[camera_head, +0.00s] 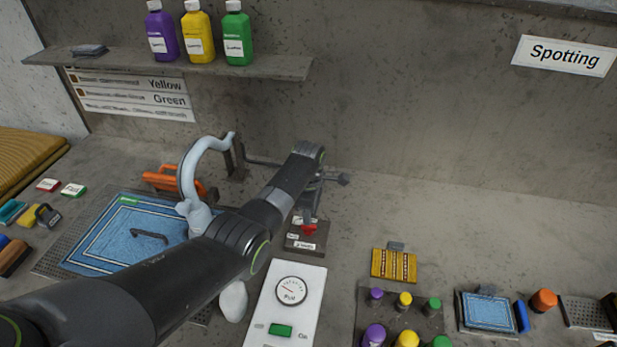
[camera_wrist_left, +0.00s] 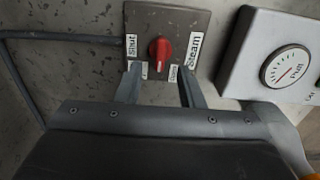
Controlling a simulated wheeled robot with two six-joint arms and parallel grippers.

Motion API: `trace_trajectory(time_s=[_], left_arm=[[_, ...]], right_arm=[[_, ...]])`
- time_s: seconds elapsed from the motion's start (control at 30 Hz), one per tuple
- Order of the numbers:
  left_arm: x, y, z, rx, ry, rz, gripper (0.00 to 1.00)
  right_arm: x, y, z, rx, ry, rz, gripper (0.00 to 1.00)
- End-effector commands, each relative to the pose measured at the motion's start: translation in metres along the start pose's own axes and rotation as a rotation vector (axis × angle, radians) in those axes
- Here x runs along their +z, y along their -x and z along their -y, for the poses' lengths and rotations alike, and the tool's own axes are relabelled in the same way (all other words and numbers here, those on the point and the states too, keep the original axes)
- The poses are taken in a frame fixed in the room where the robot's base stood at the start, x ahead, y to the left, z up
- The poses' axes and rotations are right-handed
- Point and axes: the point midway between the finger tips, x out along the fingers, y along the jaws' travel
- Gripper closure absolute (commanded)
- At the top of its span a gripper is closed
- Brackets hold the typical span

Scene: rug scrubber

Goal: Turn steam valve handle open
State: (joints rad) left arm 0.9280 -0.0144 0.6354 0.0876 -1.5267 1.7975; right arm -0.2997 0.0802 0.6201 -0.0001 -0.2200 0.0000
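The steam valve has a small red handle (camera_head: 308,230) on a dark plate (camera_head: 292,244) on the bench. In the left wrist view the red handle (camera_wrist_left: 160,49) stands roughly upright on the grey plate (camera_wrist_left: 146,14). A "Shut" label is left of it and a "Steam" label right; smaller labels below are partly hidden by the fingers. My left gripper (camera_head: 309,210) is just above the valve in the head view. My right gripper is not in view.
A white gauge panel (camera_head: 270,309) with a green switch stands beside the valve. A curved pale spout (camera_head: 189,166) and blue rug (camera_head: 112,235) lie left, partly behind my arm. Several bottles sit on a shelf (camera_head: 120,61). Coloured caps and a small rug (camera_head: 487,311) are at right.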

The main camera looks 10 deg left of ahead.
Motion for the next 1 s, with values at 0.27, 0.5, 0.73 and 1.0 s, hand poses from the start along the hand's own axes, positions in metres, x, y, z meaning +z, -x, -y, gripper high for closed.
trace_trajectory(time_s=[0.27,0.5,0.73,1.0], left_arm=[[-0.001,0.051,-0.001,0.006,0.000,0.000,0.65],[-0.001,0.098,-0.001,0.005,0.000,-0.001,0.65],[0.000,0.122,-0.001,0.003,0.001,-0.001,0.65],[-0.001,0.125,0.000,0.001,0.001,-0.001,0.65]], right_arm=[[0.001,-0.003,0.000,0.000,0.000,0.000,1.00],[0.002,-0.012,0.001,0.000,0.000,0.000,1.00],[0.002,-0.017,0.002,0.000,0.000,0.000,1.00],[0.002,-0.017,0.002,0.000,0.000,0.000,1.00]])
